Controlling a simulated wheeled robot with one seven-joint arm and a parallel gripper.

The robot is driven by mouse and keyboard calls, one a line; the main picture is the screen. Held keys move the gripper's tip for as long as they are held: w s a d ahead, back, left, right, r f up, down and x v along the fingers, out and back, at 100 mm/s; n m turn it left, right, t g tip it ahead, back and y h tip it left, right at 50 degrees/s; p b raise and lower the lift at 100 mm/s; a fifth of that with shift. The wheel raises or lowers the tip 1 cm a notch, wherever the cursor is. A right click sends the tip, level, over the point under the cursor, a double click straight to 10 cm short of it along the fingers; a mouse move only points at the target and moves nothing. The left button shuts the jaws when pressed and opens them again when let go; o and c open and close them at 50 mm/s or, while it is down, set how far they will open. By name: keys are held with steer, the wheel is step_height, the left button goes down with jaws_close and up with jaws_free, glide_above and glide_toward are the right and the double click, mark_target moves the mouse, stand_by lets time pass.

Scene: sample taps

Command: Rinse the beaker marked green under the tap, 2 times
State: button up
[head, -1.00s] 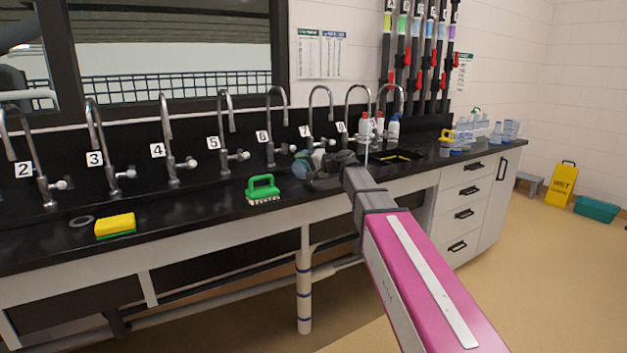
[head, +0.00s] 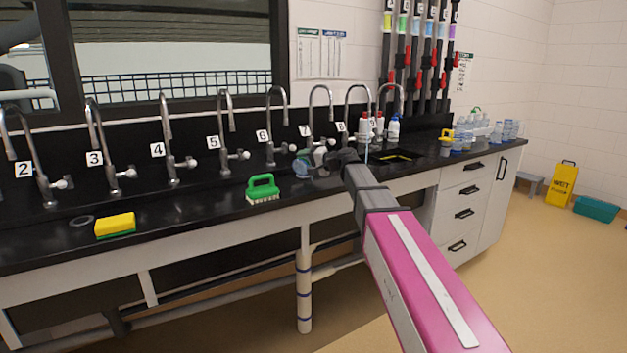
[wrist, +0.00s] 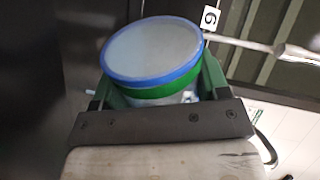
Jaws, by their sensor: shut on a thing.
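The beaker with a green band (wrist: 160,92) and a blue rim is held in my gripper (wrist: 158,86), seen in the wrist view. The gripper's two green-grey fingers press on its sides. The beaker is tilted, with its wide mouth toward the wrist camera, and its inside looks pale and cloudy. In the head view the beaker (head: 302,168) is small and partly hidden by my gripper (head: 318,162), in front of taps 6 and 7 (head: 312,110). A thin pale stream (head: 366,150) shows below tap 8 (head: 350,100), right of the gripper.
A green brush (head: 263,188) and a yellow sponge (head: 115,224) lie on the black counter (head: 190,205). Bottles (head: 393,128) stand behind the sink at right. Glassware (head: 485,132) sits on the right end. More taps line the back at left.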

steer(key=shift+w+d+r+m, duration=0.2)
steer(key=shift+w+m, duration=0.1)
steer(key=shift+m, duration=0.1)
steer(key=shift+w+f+m+g, duration=0.2)
steer(key=shift+f+m+g, duration=0.2)
steer(key=shift+m, duration=0.3)
stand_by(0.9)
steer(key=shift+w+r+m, duration=0.15)
steer(key=shift+m, duration=0.15)
stand_by(0.4)
